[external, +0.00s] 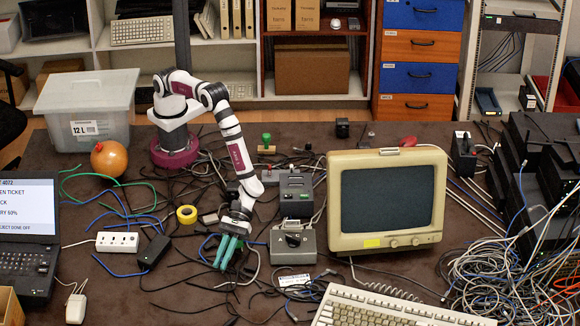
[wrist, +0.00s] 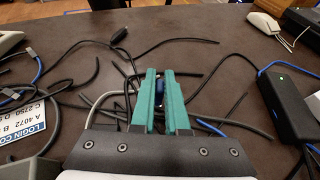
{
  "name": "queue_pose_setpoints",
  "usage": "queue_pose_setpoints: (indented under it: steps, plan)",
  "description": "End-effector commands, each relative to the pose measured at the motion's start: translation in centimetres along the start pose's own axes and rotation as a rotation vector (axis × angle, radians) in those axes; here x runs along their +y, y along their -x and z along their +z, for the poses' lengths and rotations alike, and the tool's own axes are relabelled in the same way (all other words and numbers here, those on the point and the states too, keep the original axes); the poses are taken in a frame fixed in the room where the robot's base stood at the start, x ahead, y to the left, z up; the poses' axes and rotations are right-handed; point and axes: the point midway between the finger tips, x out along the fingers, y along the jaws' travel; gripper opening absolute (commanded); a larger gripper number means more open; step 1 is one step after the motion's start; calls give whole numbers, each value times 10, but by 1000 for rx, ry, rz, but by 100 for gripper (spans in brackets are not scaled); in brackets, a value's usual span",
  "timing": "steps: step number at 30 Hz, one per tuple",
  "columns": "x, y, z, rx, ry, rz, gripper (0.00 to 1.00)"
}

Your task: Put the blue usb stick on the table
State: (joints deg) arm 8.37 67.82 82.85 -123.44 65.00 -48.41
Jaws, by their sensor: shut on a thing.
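My gripper (external: 226,253) points down over the cable-strewn middle of the table, left of the grey switch box. In the wrist view, the teal fingers of my gripper (wrist: 161,72) are close together, with a small blue piece between them. I take this piece for the blue usb stick (wrist: 159,90); only a sliver of it shows and the fingers hide the rest. In the external view the stick cannot be made out. The dark brown table (external: 180,295) lies under the fingers; I cannot tell whether the stick touches it.
Loose cables lie all around the fingers. A grey switch box (external: 293,245) and a beige monitor (external: 388,148) stand to the right. A black adapter (external: 153,251), a white power strip (external: 117,242) and yellow tape (external: 187,214) lie to the left.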

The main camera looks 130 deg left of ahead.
Motion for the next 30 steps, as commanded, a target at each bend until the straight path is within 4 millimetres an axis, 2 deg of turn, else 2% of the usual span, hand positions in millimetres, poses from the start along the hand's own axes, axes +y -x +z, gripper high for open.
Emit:
queue_pose_setpoints:
  steps: [2, 11, 12, 16, 17, 26, 30]
  plan:
    - [0, -3, -6, 0, 0, 0, 0]
    - [0, -4, -8, -1, 0, 0, 0]
    - [0, -4, -9, -1, 0, 1, 16]
    - [0, -4, -8, -1, 0, 1, 39]
    - [0, -4, -8, -1, 0, 1, 42]
    - [0, -2, -5, -1, -1, 1, 42]
    - [1, 28, -5, -1, 1, 4, 42]
